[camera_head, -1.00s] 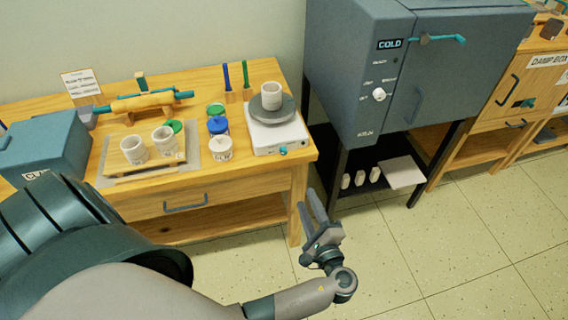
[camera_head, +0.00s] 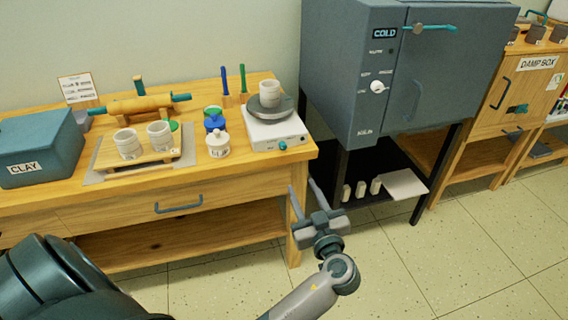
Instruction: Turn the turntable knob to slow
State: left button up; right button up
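The turntable (camera_head: 272,129) is a white box with a dark grey wheel (camera_head: 270,108) on top, at the right end of the wooden table. A pale cup (camera_head: 269,93) stands on the wheel. A small teal knob (camera_head: 283,145) sits on its front face, towards the right; its setting is too small to read. My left gripper (camera_head: 302,198) is below and in front of the knob, beside the table's right front corner. Its two fingers point up and are spread apart with nothing between them. It does not touch the knob. My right gripper is not in view.
The table (camera_head: 230,175) also holds lidded jars (camera_head: 218,145), two cups on a wooden board (camera_head: 140,163), a rolling pin (camera_head: 139,105) and a clay box (camera_head: 40,147). A grey kiln (camera_head: 425,75) stands close to the table's right. The floor in front is clear.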

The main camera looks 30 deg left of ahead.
aim_at(284, 148)
pick_arm(q)
jog(key=shift+w+a, duration=0.1)
dwell(0.4)
